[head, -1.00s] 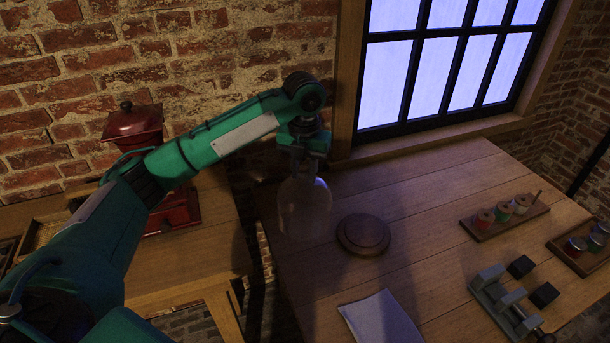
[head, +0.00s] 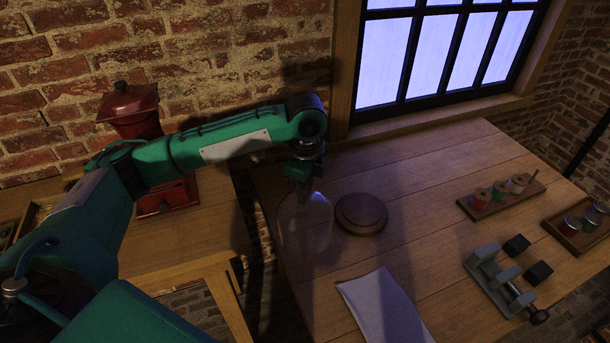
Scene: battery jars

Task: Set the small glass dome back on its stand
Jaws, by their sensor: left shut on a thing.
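The small glass dome (head: 305,228) is clear and upright in the head view. My left gripper (head: 301,186) is shut on the top of the dome. The dome is just left of the round dark wooden stand (head: 361,213), which sits bare on the table. From this view I cannot tell the exact height of the dome above the table. My right gripper is not in view.
The wooden table (head: 420,220) has a pale folded cloth (head: 385,308) in front of the stand. A grey vise (head: 497,276), black blocks, a rack of thread spools (head: 500,198) and a tray of jars (head: 580,228) stand right. A red grinder (head: 133,112) is on the left table.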

